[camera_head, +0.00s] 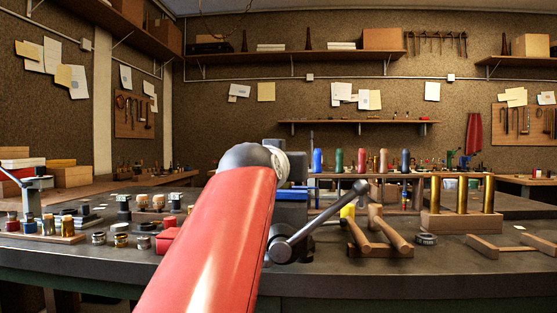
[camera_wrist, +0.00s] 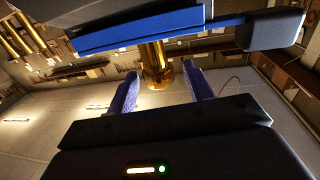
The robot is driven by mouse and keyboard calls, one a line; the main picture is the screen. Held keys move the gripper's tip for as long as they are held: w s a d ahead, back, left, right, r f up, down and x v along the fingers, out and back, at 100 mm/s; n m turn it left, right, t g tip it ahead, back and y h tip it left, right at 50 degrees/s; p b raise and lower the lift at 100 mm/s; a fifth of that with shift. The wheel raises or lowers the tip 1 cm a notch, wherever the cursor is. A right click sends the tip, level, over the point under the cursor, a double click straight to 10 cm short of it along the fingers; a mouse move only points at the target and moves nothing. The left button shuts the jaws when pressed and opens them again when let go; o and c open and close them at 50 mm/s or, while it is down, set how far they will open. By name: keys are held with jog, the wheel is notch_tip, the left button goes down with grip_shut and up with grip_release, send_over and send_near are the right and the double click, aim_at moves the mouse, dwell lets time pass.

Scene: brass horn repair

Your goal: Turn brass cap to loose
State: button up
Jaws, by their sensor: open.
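The brass cap (camera_wrist: 157,75) is the wider end of a brass piece that hangs below a blue-jawed vise (camera_wrist: 150,32) in the wrist view. My gripper (camera_wrist: 160,84) is open, with one blue finger on each side of the cap. Gaps show between the cap and both fingers, so they look apart from it. In the camera_head view my red arm hides the gripper and the cap. Part of the vise (camera_head: 291,211) shows there just right of my arm, with its handle bar slanting up to the right.
A wooden block with brass tubes (camera_head: 461,222) stands right of the vise. Mallets (camera_head: 392,233) lie between them. Small caps and fittings (camera_head: 98,238) are spread on the bench at left. A rack of coloured-handled tools (camera_head: 361,160) stands behind. The front right bench is mostly clear.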

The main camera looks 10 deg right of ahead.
jog(key=shift+w+d, duration=0.3)
jog(key=shift+w, duration=0.2)
jog(key=c, duration=1)
jog(key=shift+n+t+y+b, duration=0.7)
jog(key=shift+n+y+b, duration=0.75)
jog(key=shift+y, duration=0.75)
jog(key=shift+a+n+t+y+b, duration=0.1)
jog(key=shift+n+t+y+b, duration=0.2)
jog(key=shift+n+y+b, duration=0.5)
jog(key=shift+r+y+b, duration=0.1)
jog(key=shift+y+b, duration=0.5)
jog(key=shift+b, duration=0.1)
jog(key=o, duration=1)
